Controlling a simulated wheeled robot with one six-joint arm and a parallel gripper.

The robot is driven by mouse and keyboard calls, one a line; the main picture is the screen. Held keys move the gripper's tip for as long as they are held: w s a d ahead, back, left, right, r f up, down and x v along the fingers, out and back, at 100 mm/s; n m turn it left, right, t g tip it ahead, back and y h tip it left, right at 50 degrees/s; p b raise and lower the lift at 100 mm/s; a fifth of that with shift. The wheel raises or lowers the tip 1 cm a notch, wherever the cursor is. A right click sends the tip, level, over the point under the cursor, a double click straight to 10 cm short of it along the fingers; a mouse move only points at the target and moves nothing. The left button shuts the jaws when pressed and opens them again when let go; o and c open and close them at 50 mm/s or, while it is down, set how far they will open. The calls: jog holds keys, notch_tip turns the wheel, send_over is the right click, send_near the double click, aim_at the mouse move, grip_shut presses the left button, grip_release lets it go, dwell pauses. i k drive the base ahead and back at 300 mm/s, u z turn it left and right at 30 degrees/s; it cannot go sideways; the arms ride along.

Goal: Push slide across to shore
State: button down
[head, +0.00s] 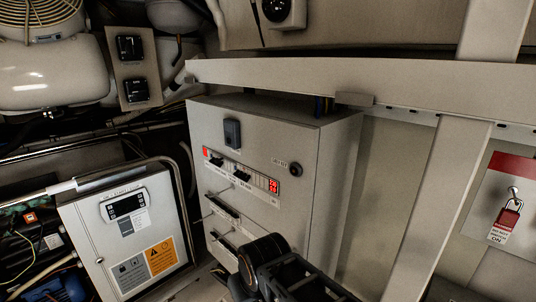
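A grey switch cabinet (258,215) stands in the middle of the head view. A white strip of controls runs across its front, with a red mark (206,152) at the left end, small black switches (240,177) along it and a lit red display (272,186) at the right end. The slide seems to be on this strip, but I cannot tell its position, and the labels are too small to read. My gripper (258,262) is part of the black arm at the bottom centre, below and in front of the strip. Its fingertips cannot be made out.
Two dark slotted bars (222,206) sit below the strip. A white box (125,235) with a display and an orange label stands left. A pale beam (350,78) crosses above the cabinet, and a diagonal post (435,200) stands right. A red padlock with a tag (508,217) hangs far right.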

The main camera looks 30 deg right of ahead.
aim_at(217, 160)
jog(key=z, duration=0.2)
jog(key=k, duration=1.25)
jog(key=u, duration=0.65)
jog(key=i, duration=0.5)
jog(key=u, duration=0.8)
jog(key=i, duration=0.8)
jog(key=z, duration=0.45)
jog(key=i, duration=0.9)
jog(key=z, duration=0.75)
